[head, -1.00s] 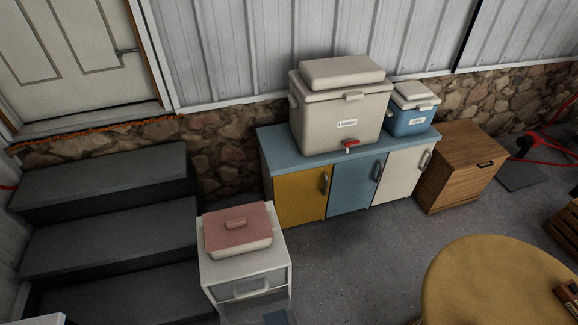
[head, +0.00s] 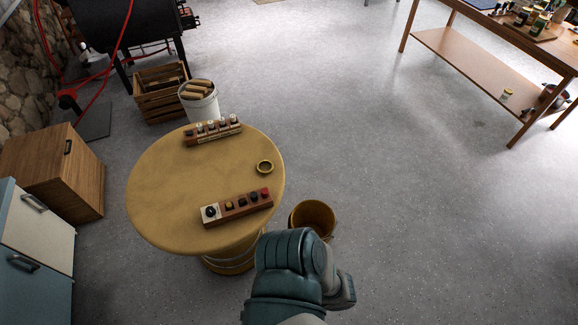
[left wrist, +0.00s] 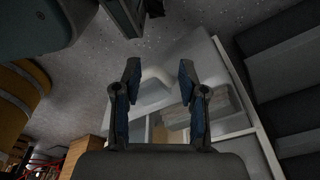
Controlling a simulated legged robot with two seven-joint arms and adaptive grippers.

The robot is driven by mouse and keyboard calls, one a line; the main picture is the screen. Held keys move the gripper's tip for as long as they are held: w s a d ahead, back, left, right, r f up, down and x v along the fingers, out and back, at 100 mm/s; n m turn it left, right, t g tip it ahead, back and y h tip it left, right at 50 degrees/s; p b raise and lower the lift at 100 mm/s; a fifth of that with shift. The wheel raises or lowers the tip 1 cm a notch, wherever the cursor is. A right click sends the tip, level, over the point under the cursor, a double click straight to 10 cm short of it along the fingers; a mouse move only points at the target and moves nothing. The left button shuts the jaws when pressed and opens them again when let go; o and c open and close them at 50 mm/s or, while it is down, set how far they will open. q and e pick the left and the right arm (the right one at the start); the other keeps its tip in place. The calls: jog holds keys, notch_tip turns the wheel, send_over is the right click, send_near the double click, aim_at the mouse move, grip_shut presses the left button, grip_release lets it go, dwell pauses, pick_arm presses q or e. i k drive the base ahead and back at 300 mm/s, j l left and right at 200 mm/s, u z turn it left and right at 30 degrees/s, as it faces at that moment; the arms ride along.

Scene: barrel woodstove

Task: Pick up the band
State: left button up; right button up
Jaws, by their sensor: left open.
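A small yellow ring, which looks like the band (head: 258,168), lies near the right edge of the round yellow barrel table (head: 165,200) in the head view. My left gripper (left wrist: 160,80) shows in the left wrist view, open, with two dark fingers apart and nothing between them. Beyond its fingers are a pale handle (left wrist: 157,75) and a white drawer unit (left wrist: 232,85) with a stack inside. A teal arm link of mine (head: 290,265) is at the bottom of the head view, near the table. My right gripper's fingers do not show.
A wooden cabinet (head: 60,165) is at left.

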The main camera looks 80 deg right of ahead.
aim_at(263, 172)
jog(key=z, duration=2.55)
